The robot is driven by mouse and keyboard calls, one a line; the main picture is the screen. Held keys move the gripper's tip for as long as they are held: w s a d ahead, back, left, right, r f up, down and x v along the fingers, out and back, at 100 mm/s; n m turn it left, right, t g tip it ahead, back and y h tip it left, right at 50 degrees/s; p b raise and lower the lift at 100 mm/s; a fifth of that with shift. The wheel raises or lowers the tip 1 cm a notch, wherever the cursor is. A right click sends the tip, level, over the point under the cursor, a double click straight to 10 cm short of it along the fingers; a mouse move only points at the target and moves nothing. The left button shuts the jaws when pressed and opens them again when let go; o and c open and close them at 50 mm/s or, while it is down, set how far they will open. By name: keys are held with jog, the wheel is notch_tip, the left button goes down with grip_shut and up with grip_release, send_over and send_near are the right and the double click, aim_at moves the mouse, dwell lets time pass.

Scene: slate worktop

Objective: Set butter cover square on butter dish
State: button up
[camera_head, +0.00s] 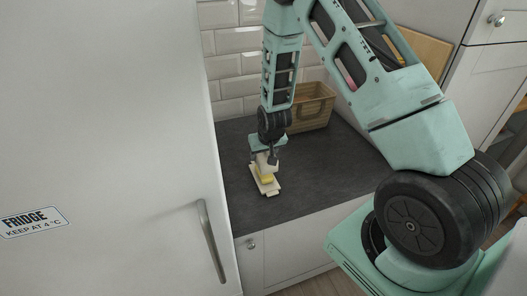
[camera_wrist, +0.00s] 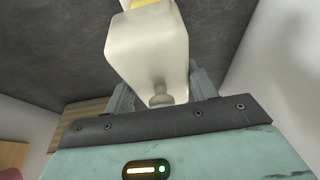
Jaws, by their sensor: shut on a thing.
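The cream butter cover (camera_wrist: 148,48) fills the upper middle of the wrist view, its round knob toward my gripper. My gripper (camera_head: 268,155) is shut on the cover's knob end and points down over the worktop. In the head view the cover (camera_head: 262,160) shows small below the gripper, partly hidden by it. The pale butter dish (camera_head: 271,190) lies on the worktop just below. Yellow butter (camera_head: 266,177) shows between cover and dish, and a yellow bit (camera_wrist: 145,3) shows at the wrist view's top edge. I cannot tell whether the cover touches the dish.
A wicker basket (camera_head: 312,108) stands behind and right of the dish, near the tiled wall (camera_head: 237,62). The white fridge (camera_head: 110,130) rises close on the left. The dark worktop (camera_head: 325,160) is clear to the right of the dish.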

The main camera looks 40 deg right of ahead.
jog(key=shift+f+b, duration=2.45)
jog(key=shift+f, duration=0.95)
jog(key=o, duration=1.1)
jog(key=shift+o, duration=0.2)
jog(key=shift+r, duration=0.1)
jog(key=b+v, duration=0.3)
jog(key=v, duration=1.4)
jog(key=shift+s, duration=0.2)
